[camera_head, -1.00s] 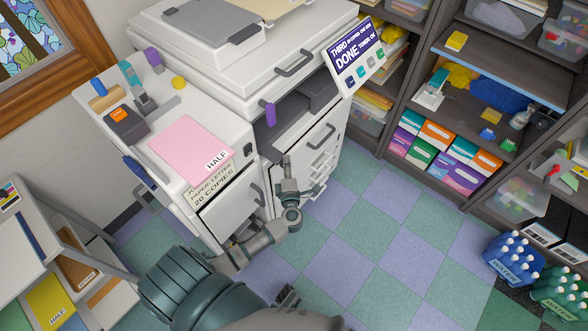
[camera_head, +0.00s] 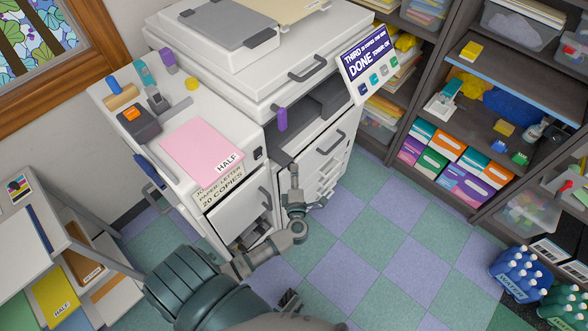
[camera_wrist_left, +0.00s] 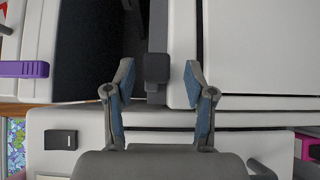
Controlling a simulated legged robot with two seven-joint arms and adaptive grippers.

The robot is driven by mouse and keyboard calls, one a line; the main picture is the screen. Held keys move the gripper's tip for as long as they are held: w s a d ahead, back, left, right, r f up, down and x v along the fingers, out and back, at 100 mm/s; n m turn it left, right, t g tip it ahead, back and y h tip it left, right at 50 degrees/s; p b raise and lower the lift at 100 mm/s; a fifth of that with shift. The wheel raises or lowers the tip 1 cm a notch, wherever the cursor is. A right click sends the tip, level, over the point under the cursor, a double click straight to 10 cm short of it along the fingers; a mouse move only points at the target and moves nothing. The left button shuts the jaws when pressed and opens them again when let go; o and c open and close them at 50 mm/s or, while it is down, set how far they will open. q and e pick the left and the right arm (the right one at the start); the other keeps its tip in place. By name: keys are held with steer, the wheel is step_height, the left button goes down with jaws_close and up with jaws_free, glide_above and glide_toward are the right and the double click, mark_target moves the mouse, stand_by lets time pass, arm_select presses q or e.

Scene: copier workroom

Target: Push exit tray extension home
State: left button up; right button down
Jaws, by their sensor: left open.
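The copier's dark grey exit tray (camera_head: 282,158) sits in the open bay below the scanner. In the left wrist view, a narrow grey bar ending in a dark block (camera_wrist_left: 157,70), apparently the tray extension, lies beside the dark bay. My left gripper (camera_head: 305,190) is in front of the copier, just below the tray's front edge. In the left wrist view its open fingers (camera_wrist_left: 157,80) are on either side of the block, with gaps to both; contact cannot be told. A dark piece at the bottom of the head view may be my right gripper; its fingers are unclear.
A purple lever (camera_head: 282,120) hangs at the bay's upper left. A handled door (camera_head: 322,150) is to the right of the gripper. A side cabinet with pink paper (camera_head: 202,150) stands left. Shelves (camera_head: 440,110) stand right. The checkered floor (camera_head: 390,240) between is clear.

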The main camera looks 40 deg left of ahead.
arm_select(q)
steer(key=v, duration=0.9)
steer(key=shift+s+d, duration=0.15)
steer(key=shift+s, duration=0.1)
